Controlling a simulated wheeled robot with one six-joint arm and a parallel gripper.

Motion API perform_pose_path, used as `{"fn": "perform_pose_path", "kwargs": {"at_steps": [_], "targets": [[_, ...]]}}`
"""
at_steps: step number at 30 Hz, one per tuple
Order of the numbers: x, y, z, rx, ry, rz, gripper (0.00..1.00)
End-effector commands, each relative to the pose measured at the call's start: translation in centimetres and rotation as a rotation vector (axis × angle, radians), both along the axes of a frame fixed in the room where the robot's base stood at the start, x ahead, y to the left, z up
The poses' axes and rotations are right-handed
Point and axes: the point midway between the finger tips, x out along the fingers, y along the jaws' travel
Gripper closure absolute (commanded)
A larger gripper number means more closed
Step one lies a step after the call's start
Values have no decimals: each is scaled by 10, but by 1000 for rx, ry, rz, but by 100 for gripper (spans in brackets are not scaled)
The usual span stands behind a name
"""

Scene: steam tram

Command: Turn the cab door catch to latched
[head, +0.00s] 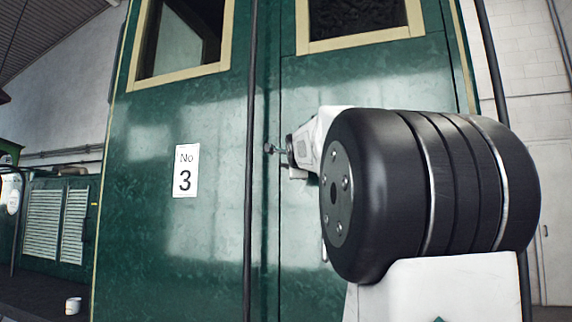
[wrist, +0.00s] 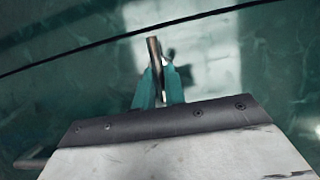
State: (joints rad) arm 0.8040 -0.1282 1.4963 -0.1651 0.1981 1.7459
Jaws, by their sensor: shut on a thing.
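The cab door catch (head: 270,148) is a small metal piece beside the dark vertical seam in the green cab side, right of the number 3 plate. In the wrist view the catch (wrist: 155,55) is a short brownish metal bar held between teal fingers. My gripper (wrist: 158,75) is shut on it, close to the green door panel (wrist: 90,85). In the head view my arm hides most of the gripper and the panel to its right. I cannot tell from these views whether the catch is latched.
A dark vertical handrail (head: 250,200) runs just left of the catch. A white number plate (head: 185,170) is on the panel further left. Two cream-framed windows are above.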

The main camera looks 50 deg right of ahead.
Motion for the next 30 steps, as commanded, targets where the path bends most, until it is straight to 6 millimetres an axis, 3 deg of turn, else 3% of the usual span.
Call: {"fn": "perform_pose_path", "kwargs": {"at_steps": [8,9,11,21,30], "targets": [[-2,-2,-3,5,3,-6,100],[-2,-2,-3,6,4,-6,83],[-1,-2,-3,5,3,-5,66],[-1,6,0,2,1,4,66],[-34,41,0,1,-1,4,66]]}}
